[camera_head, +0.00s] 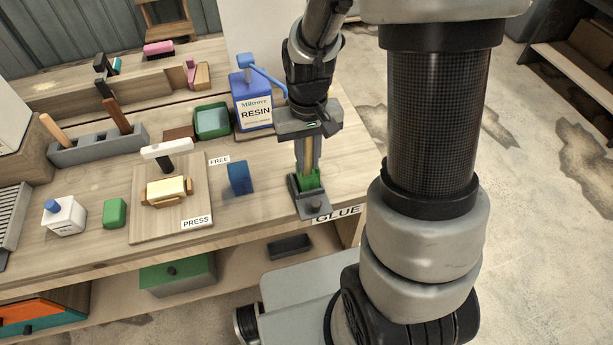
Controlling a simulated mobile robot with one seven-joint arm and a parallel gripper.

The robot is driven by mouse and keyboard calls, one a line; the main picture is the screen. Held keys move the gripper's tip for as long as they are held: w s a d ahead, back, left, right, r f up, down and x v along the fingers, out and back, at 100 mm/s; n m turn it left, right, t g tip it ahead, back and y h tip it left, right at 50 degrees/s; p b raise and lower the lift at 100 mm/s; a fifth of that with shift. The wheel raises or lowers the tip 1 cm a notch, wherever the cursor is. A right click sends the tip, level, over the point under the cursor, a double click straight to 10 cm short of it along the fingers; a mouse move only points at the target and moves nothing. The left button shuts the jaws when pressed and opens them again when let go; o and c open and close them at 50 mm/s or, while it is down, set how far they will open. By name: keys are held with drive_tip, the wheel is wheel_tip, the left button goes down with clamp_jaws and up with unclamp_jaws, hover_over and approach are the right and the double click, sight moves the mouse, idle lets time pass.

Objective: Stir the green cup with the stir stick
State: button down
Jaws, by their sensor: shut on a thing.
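My gripper (308,165) points down at the right end of the workbench and is shut on the tan stir stick (308,150). The stick stands about upright between the fingers. Its lower end reaches down to the green cup (310,182), and the fingers hide part of it. The green cup sits on a dark grey holder (312,205) by the GLUE label (338,215). I cannot tell how deep the stick's tip is in the cup.
A blue RESIN container (252,105) with a pump stands left of my gripper, near an open green box (212,121). A blue block (239,178) stands left of the cup. A wooden PRESS board (168,225) and a green block (115,213) lie farther left.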

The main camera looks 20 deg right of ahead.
drive_tip(key=shift+r, duration=0.1)
idle(0.4)
drive_tip(key=shift+w+r+p, duration=0.1)
drive_tip(key=shift+r+p, duration=0.15)
drive_tip(key=shift+p, duration=0.05)
drive_tip(key=shift+r+p, duration=2.95)
drive_tip(key=shift+r, duration=0.85)
drive_tip(key=shift+r+p, duration=1.9)
drive_tip(key=shift+r, duration=0.55)
